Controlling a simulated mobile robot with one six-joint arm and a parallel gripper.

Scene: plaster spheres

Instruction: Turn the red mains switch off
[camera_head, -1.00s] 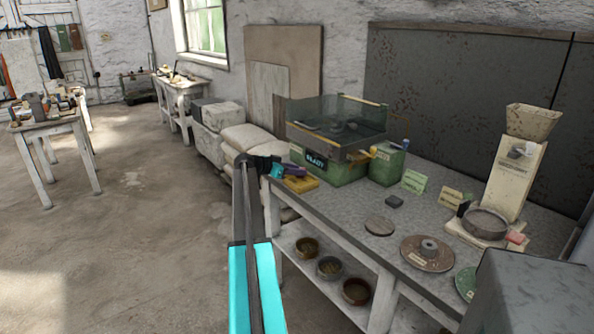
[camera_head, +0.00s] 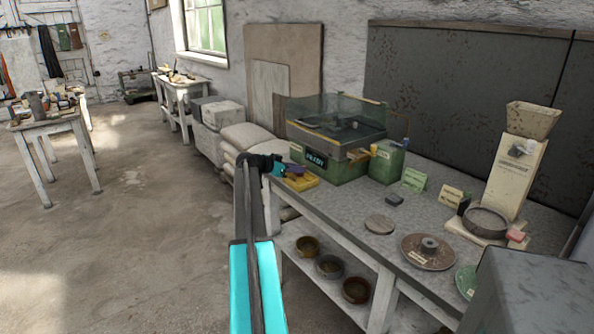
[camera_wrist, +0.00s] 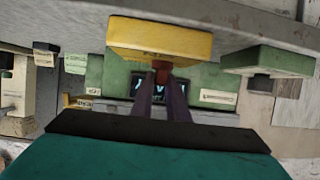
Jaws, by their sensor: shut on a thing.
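The yellow switch box (camera_head: 303,182) sits on the near left end of the bench, in front of the green machine (camera_head: 340,172). In the wrist view, which looks upside down, the yellow box (camera_wrist: 160,40) is at the top centre. The small red switch (camera_wrist: 161,72) sticks out from it. My gripper (camera_head: 295,171) is at the box, its purple fingers reaching over it. In the wrist view my gripper (camera_wrist: 162,84) is shut on the red switch, with a finger on each side. The fingers partly hide the switch and the machine's lit display (camera_wrist: 150,88).
A clear cover (camera_head: 335,115) stands over the machine. A green box (camera_head: 387,162) is to its right. Sacks (camera_head: 240,143) lie left of the bench. The floor at left is open.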

